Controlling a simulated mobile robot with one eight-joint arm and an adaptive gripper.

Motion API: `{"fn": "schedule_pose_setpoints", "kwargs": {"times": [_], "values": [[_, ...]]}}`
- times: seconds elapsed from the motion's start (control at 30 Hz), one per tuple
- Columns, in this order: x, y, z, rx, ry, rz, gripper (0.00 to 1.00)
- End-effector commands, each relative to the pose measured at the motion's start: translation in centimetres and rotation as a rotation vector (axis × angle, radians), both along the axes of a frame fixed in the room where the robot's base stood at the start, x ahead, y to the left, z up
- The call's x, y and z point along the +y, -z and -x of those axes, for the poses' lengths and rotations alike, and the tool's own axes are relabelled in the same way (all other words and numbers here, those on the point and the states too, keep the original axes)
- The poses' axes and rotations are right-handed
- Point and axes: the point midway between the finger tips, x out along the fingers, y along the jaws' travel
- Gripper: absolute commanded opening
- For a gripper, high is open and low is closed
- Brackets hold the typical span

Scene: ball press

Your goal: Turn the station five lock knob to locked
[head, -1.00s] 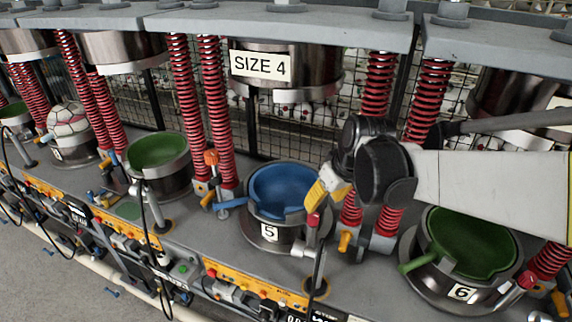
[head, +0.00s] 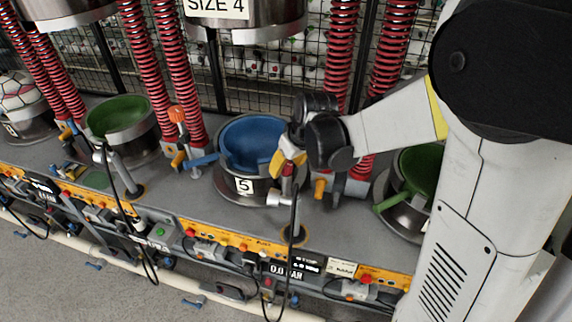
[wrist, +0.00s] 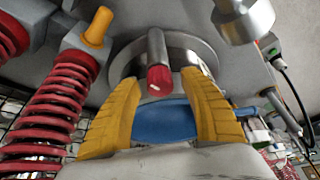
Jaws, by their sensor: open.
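Station five is a blue cup (head: 246,140) in a metal ring with a "5" label (head: 243,185). On its right side is a short metal rod with a red end, which looks like the lock knob (head: 288,171). In the wrist view the red-ended knob (wrist: 159,78) lies between the yellow fingers. My gripper (head: 287,163) is open at the cup's right edge. Its fingers (wrist: 160,95) stand apart on either side of the knob, with gaps showing; contact cannot be told. The blue cup (wrist: 163,122) shows behind the knob. The fingers partly cover the knob in the head view.
Red springs (head: 342,60) rise behind and right of the gripper, with a yellow-orange peg (head: 320,188) close by. A metal cylinder (wrist: 243,18) stands near in the wrist view. A green cup (head: 118,115) is left; another (head: 420,170) is partly behind my arm.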

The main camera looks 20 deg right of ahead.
Motion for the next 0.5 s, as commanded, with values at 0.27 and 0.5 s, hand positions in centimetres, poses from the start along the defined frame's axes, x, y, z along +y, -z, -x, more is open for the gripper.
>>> {"fn": "schedule_pose_setpoints", "kwargs": {"times": [0.27, 0.5], "values": [[0.00, -0.03, 0.01, 0.000, 0.000, 0.000, 0.00], [0.07, 0.01, 0.04, 0.001, 0.029, 0.000, 0.00]]}}
